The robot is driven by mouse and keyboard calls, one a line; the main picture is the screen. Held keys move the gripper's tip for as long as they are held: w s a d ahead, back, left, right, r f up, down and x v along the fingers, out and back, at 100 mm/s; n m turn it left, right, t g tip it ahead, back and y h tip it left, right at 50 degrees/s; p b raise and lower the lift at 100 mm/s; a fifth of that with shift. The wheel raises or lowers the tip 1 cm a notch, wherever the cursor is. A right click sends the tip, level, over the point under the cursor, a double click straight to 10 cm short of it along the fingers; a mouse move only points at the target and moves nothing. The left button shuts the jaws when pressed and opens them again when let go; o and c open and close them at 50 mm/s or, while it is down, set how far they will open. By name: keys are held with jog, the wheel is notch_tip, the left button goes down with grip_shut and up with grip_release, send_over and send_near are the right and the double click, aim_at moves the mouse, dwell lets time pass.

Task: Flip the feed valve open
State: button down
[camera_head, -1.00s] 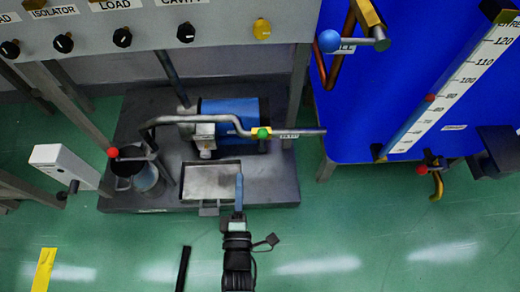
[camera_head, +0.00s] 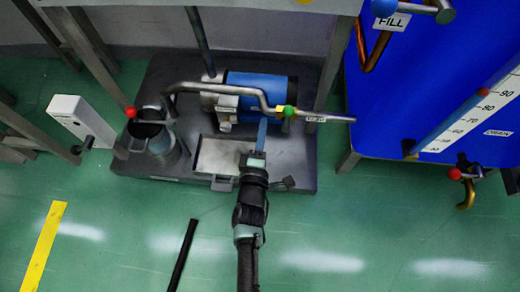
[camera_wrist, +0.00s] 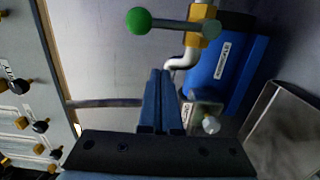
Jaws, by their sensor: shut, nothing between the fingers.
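A valve with a green knob (camera_head: 288,111) and a yellow body (camera_head: 279,111) sits on the bent grey pipe (camera_head: 225,89) above the blue motor (camera_head: 255,85). A small label (camera_head: 315,119) on the pipe beside it is too small to read. In the wrist view the green knob (camera_wrist: 139,20) is on a grey lever (camera_wrist: 175,26) that reaches left from the yellow body (camera_wrist: 200,12). My gripper (camera_head: 263,122) is shut and empty, its blue fingers just below and left of the knob in the head view. In the wrist view its fingertips (camera_wrist: 161,73) are apart from the lever.
A blue tank (camera_head: 400,130) with a FILL label and a red-knobbed valve (camera_head: 455,174) stands at the right. A metal can (camera_head: 165,148) and a red knob (camera_head: 131,112) are at the left. A frame leg (camera_head: 338,60) stands nearby. The front floor is mostly clear.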

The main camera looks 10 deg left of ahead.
aim_at(287, 119)
jog(key=shift+w+d+b, duration=0.3)
jog(key=shift+d+b, duration=0.1)
jog(key=shift+d, duration=0.6)
jog(key=shift+w+d+b, duration=0.25)
jog(key=shift+d+b, duration=0.15)
jog(key=shift+d, duration=0.55)
